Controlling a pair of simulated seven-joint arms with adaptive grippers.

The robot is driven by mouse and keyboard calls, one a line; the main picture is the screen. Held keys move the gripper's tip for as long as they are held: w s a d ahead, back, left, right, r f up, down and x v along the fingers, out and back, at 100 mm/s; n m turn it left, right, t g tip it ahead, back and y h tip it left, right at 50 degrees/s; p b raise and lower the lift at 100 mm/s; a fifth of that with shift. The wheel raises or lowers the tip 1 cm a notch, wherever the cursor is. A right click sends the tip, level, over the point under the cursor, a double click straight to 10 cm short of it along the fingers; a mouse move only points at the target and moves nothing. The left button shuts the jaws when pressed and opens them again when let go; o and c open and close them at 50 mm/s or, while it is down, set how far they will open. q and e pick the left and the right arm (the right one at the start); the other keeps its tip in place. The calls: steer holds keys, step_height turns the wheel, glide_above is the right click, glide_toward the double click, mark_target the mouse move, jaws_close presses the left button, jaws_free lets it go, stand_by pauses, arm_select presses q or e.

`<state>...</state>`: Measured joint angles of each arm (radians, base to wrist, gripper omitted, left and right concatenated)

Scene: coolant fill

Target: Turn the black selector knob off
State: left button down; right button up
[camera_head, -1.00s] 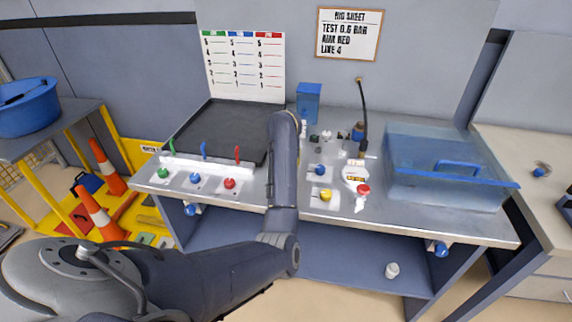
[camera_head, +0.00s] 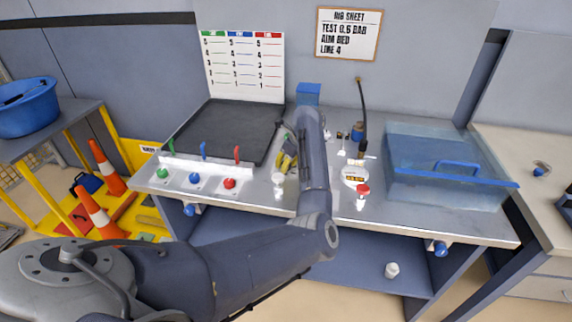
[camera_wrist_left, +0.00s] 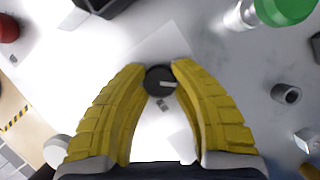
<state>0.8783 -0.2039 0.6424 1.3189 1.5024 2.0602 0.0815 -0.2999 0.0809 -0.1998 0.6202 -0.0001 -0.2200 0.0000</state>
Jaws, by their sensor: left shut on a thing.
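The black selector knob (camera_wrist_left: 160,82) shows in the left wrist view as a round dial with a white pointer line, on a pale plate. The line points to the right in that view. My left gripper (camera_wrist_left: 158,76) has its two yellow fingers on either side of the knob, shut on it. In the head view my left gripper (camera_head: 287,160) is low over the bench beside my forearm, and the knob cannot be made out there. My right gripper is in neither view.
Green, blue and red levers (camera_head: 237,155) stand at the bench's left. A clear blue-lidded tank (camera_head: 440,180) fills the right. In the wrist view, a green-topped item (camera_wrist_left: 285,8) and a metal nut (camera_wrist_left: 286,93) lie right of the gripper.

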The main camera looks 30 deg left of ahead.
arm_select(q)
steer(key=n+g, duration=0.1)
steer(key=n, duration=0.2)
steer(key=shift+a+r+n, duration=0.1)
steer(key=shift+r+n, duration=0.05)
steer(key=shift+n, duration=0.25)
steer(key=shift+n+g+h, duration=0.3)
steer(key=shift+n+g, duration=0.6)
steer(key=shift+n, duration=1.1)
steer(key=c, duration=1)
jaws_free()
steer(key=shift+o, duration=0.2)
steer(key=v, duration=1.1)
steer(key=shift+w+r, duration=0.2)
steer(key=shift+r, duration=0.15)
